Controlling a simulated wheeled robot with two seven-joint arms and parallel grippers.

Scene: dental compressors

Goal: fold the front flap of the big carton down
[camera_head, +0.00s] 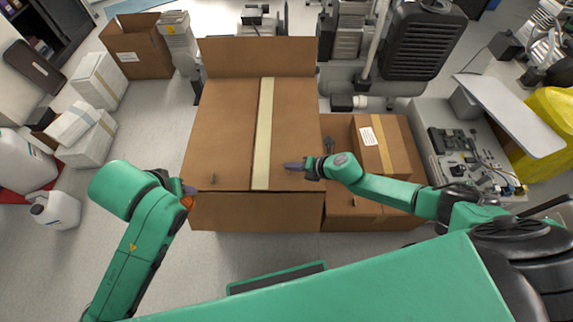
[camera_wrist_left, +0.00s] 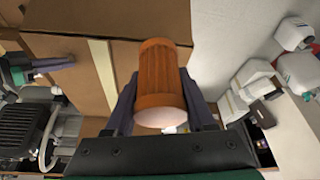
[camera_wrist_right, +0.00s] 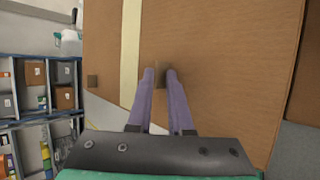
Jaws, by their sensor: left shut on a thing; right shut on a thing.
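The big brown carton (camera_head: 222,120) stands in the middle of the head view, with a pale tape strip (camera_head: 264,130) running along its top. Its back flap (camera_head: 258,57) stands up at the far edge. A brown front panel (camera_head: 255,212) shows at the near edge; I cannot tell whether it is flap or wall. My left gripper (camera_head: 188,197), at the carton's near left corner, is shut on an orange-brown cylinder (camera_wrist_left: 160,80). My right gripper (camera_head: 293,166) is over the carton's top, right of the tape. It is shut on what looks like a small brown tab (camera_wrist_right: 160,78).
A smaller taped carton (camera_head: 370,145) sits at the right on another brown carton (camera_head: 350,222). An open carton (camera_head: 135,45) and white boxes (camera_head: 85,130) stand at the left. Machines (camera_head: 425,40) stand behind.

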